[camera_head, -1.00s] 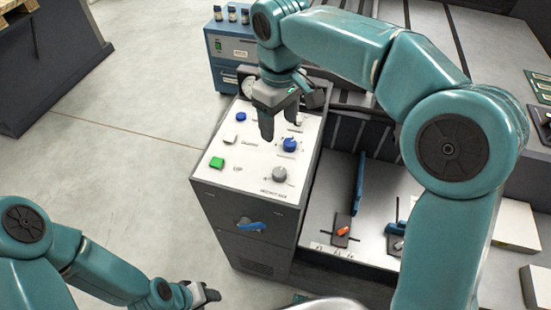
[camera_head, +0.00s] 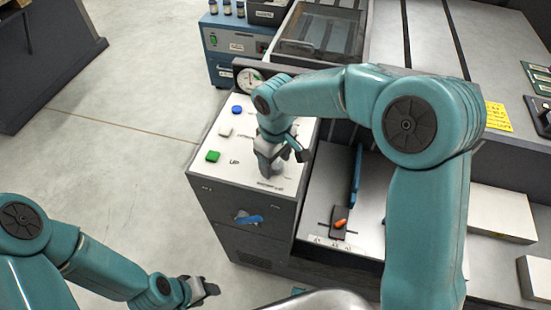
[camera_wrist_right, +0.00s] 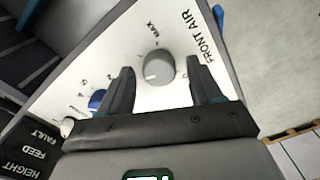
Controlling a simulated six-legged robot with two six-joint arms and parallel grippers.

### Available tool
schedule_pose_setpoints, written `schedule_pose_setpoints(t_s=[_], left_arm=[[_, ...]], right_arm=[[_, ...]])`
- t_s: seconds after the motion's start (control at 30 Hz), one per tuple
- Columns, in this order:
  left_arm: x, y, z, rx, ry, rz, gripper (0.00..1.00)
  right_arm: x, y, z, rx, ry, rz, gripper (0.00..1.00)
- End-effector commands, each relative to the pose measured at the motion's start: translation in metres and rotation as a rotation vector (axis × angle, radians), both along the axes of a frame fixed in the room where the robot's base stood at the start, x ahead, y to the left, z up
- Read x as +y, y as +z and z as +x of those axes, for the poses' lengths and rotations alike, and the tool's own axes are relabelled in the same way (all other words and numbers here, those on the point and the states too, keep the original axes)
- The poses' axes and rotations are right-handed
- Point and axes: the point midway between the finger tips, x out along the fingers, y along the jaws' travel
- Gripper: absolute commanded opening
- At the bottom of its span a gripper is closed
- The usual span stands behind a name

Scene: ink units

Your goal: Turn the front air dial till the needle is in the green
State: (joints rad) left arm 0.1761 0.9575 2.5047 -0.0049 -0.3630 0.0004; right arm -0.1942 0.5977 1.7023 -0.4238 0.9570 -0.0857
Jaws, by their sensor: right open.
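The grey front air dial (camera_wrist_right: 157,68) sits on the white panel top (camera_wrist_right: 75,70) in the right wrist view, next to the printed words FRONT AIR and MAX. My right gripper (camera_wrist_right: 160,70) is open, with one finger on each side of the dial; I cannot tell whether they touch it. In the head view my right gripper (camera_head: 270,168) is over the near right part of the panel and hides the dial. A round white gauge (camera_head: 250,80) stands at the panel's back; its needle is too small to read. My left gripper (camera_head: 208,291) is low at the bottom, away from the panel.
A blue knob (camera_wrist_right: 97,98) is close beside one finger. A green button (camera_head: 212,156), a white button (camera_head: 225,131) and a blue button (camera_head: 237,109) line the panel's left side. A blue handle (camera_head: 249,219) is on the cabinet front. Open floor lies left.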

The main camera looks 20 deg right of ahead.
Motion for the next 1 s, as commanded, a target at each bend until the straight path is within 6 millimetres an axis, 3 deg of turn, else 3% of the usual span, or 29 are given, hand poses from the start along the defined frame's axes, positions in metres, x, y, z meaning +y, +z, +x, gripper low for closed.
schedule_pose_setpoints(t_s=[0.2, 0.37, 0.4, 0.73, 1.0], left_arm=[[0.0, 0.0, 0.0, 0.0, 0.0, 0.0, 0.49], [0.0, 0.0, 0.0, 0.0, 0.0, 0.0, 0.49], [0.0, 0.0, 0.0, 0.0, 0.0, 0.0, 0.49], [0.0, -0.004, 0.0, 0.0, 0.0, 0.0, 0.49], [0.0, -0.015, 0.0, 0.0, 0.0, 0.0, 0.49]], right_arm=[[0.0, 0.0, 0.001, -0.001, 0.0, 0.001, 0.64], [0.0, 0.0, 0.001, -0.001, 0.0, 0.001, 0.12], [0.0, 0.0, 0.001, -0.002, 0.0, 0.001, 0.08], [0.0, -0.001, 0.001, -0.003, -0.043, 0.001, 0.08], [0.0, -0.002, 0.001, -0.004, -0.216, 0.0, 0.08]])
